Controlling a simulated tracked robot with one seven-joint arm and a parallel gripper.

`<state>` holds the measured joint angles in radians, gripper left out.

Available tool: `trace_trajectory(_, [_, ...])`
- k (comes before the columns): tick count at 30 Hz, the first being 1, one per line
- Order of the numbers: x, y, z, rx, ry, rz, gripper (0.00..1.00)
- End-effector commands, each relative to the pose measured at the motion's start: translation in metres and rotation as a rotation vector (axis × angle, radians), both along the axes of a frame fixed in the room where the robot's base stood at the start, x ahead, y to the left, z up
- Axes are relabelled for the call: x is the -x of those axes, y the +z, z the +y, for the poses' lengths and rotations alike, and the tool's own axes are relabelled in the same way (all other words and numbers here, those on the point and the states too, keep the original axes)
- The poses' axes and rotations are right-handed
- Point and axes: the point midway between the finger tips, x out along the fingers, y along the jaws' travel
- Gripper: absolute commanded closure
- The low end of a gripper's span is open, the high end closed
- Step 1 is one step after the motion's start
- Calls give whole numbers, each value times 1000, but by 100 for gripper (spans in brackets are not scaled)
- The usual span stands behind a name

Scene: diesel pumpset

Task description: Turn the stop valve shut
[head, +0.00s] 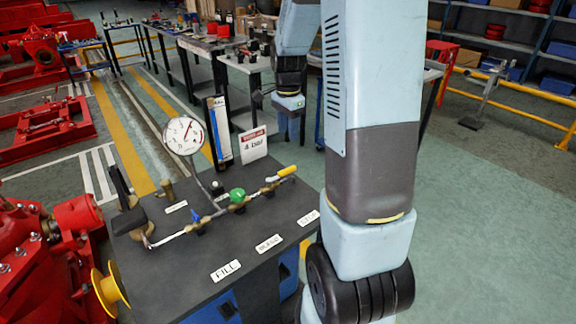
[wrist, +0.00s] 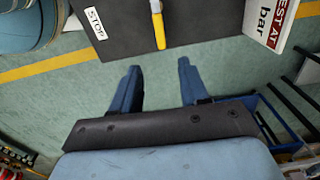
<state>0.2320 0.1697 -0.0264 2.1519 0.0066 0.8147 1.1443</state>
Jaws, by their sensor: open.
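The stop valve's yellow lever (head: 288,171) is at the right end of the thin pipe on the dark bench top. It points roughly along the pipe. A STOP label (head: 308,218) lies on the bench in front of it. In the wrist view the yellow lever (wrist: 159,30) points down the picture at the bench edge, with the STOP label (wrist: 96,23) to its left. My gripper (wrist: 159,67) is open and empty, its two blue fingers apart. The lever tip lies ahead of the gap between them, not between the fingers. In the head view the fingers are not clear.
A green valve handle (head: 237,195) and a blue one (head: 195,215) sit further left on the pipe. A round gauge (head: 183,135) and a red-and-white sign (head: 253,145) stand behind. FILL (head: 225,270) and BLEED (head: 269,243) labels lie in front. Open floor is right of the bench.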

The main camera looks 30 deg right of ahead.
Motion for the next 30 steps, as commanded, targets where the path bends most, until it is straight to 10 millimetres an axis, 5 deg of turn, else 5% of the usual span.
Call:
trace_trajectory(8, [-2, -23, -2, -2, -18, 8, 55])
trace_trajectory(21, [-1, -100, -2, -3, -17, 9, 55])
trace_trajectory(30, [-1, -134, -3, -1, -17, 6, 55])
